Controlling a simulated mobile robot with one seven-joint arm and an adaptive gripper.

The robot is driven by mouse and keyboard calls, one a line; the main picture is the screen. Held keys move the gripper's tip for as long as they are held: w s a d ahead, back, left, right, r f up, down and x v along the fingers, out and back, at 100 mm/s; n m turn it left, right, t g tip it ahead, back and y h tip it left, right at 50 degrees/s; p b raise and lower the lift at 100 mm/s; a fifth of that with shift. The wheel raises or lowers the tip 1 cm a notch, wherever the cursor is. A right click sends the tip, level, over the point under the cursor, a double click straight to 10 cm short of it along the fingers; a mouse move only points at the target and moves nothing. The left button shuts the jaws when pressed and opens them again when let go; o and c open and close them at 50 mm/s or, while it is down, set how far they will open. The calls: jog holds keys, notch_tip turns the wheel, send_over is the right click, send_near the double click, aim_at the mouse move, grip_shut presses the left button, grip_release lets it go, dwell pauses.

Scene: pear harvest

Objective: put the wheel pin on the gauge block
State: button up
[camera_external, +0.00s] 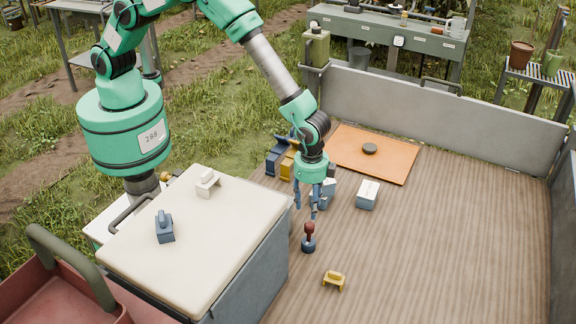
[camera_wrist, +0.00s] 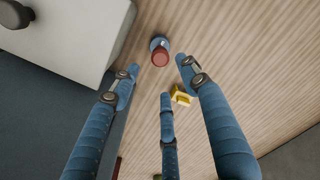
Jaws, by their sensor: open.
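A small upright piece with a dark red knob and a blue round base, which looks like the wheel pin (camera_external: 309,230), stands on the wooden deck; it also shows in the wrist view (camera_wrist: 160,54). My gripper (camera_external: 312,208) is just above it, pointing down, open and empty. In the wrist view its blue fingers (camera_wrist: 160,78) are spread, with the red knob just beyond the gap between the tips. A pale blue-grey block with a white top, possibly the gauge block (camera_external: 367,195), sits on the deck to the right, apart from my gripper.
A yellow bracket-like piece (camera_external: 333,280) lies near the pin. An orange mat (camera_external: 398,166) holds a dark disc (camera_external: 369,149). Blue and yellow pieces (camera_external: 280,158) and another pale block stand behind my gripper. A cream-topped box (camera_external: 215,250) is close on the left. The right deck is clear.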

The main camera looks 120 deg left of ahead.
jog(key=shift+r, duration=1.3)
jog(key=s+a+r+t, duration=0.1)
jog(key=s+r, duration=0.5)
jog(key=r, duration=0.5)
jog(key=s+r+n+t, duration=0.1)
jog(key=s+r, duration=0.4)
jog(key=r, duration=0.7)
jog(key=s+a+r, duration=0.1)
jog(key=s+r, duration=0.5)
jog(key=r, duration=0.5)
jog(key=s+r+n+t, duration=0.1)
jog(key=s+r, duration=0.4)
jog(key=s, duration=0.3)
jog(key=s+r+t, duration=0.1)
jog(key=s+r, duration=0.4)
jog(key=s, duration=0.3)
jog(key=s+r+n+t, duration=0.1)
jog(key=s, duration=1.7)
jog(key=shift+a, duration=0.3)
